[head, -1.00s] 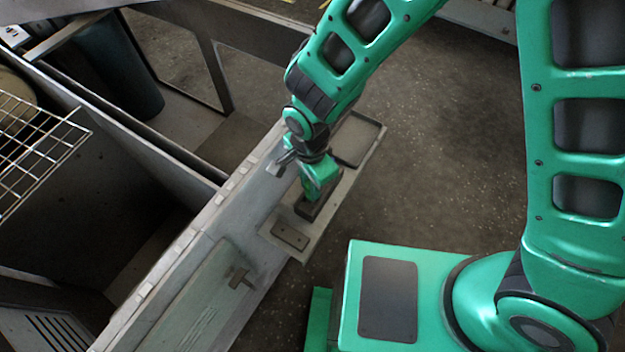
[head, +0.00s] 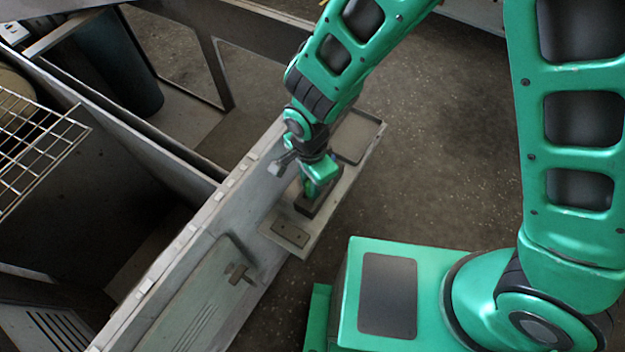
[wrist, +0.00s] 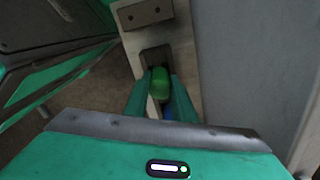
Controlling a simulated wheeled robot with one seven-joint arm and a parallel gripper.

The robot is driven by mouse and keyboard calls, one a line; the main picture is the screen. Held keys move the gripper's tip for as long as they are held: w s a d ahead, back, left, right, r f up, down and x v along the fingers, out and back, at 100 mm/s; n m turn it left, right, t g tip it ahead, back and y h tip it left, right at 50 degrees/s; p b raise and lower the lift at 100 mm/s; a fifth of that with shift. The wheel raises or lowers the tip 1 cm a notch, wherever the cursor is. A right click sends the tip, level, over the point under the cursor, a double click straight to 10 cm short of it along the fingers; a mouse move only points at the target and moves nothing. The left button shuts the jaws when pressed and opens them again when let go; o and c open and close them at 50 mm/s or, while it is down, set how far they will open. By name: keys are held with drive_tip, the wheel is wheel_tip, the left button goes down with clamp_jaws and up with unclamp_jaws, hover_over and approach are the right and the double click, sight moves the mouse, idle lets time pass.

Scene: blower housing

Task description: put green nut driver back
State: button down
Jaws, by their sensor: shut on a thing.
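The green nut driver (wrist: 160,82) shows its green handle between the two fingers of my gripper (wrist: 160,98) in the wrist view. My gripper is shut on it. In the head view my gripper (head: 318,192) points down over the dark holder block (head: 306,206) on the narrow shelf. The wrist view shows the holder's dark opening (wrist: 155,54) just beyond the handle. The driver's shaft is hidden, so I cannot tell how far it is in the holder. A bit of blue (wrist: 168,114) shows below the handle between the fingers.
The pale shelf (head: 283,247) is fixed along the grey housing wall (head: 235,215). A flat plate with two holes (head: 290,235) lies at its near end, and a shallow tray (head: 357,136) at its far end. A wire rack (head: 35,145) is at left. Open floor lies right.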

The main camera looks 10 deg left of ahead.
drive_tip(key=c, duration=0.9)
unclamp_jaws()
drive_tip(key=shift+w+r, duration=0.1)
drive_tip(key=shift+r, duration=3.9)
